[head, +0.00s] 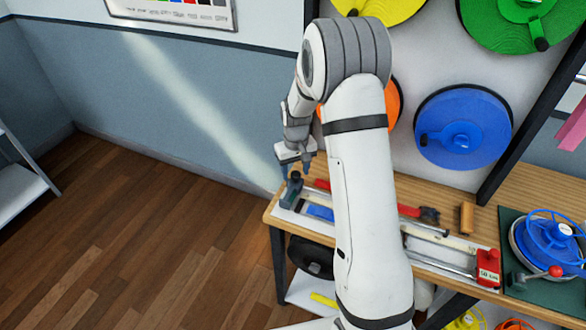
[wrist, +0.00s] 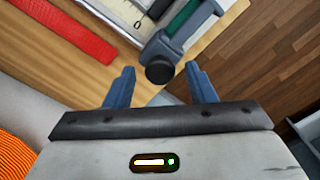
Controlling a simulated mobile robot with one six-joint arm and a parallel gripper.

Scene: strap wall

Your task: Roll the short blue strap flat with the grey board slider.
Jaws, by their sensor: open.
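The grey board slider (head: 291,192) sits at the left end of the white board, its dark knob up. In the wrist view the slider (wrist: 184,36) has a black round knob (wrist: 160,71) pointing toward me. The short blue strap (head: 319,212) lies on the board just right of the slider, partly hidden by my arm. I cannot make it out in the wrist view. My gripper (head: 296,166) is just above the slider, open and empty. In the wrist view its fingertips (wrist: 161,84) stand either side of the knob's near edge; I cannot tell whether they touch it.
A red strap (wrist: 66,31) lies behind the board. A wooden block (head: 467,217) and a blue reel (head: 550,240) stand farther right. Coloured strap rolls hang behind. Floor left of the bench is clear.

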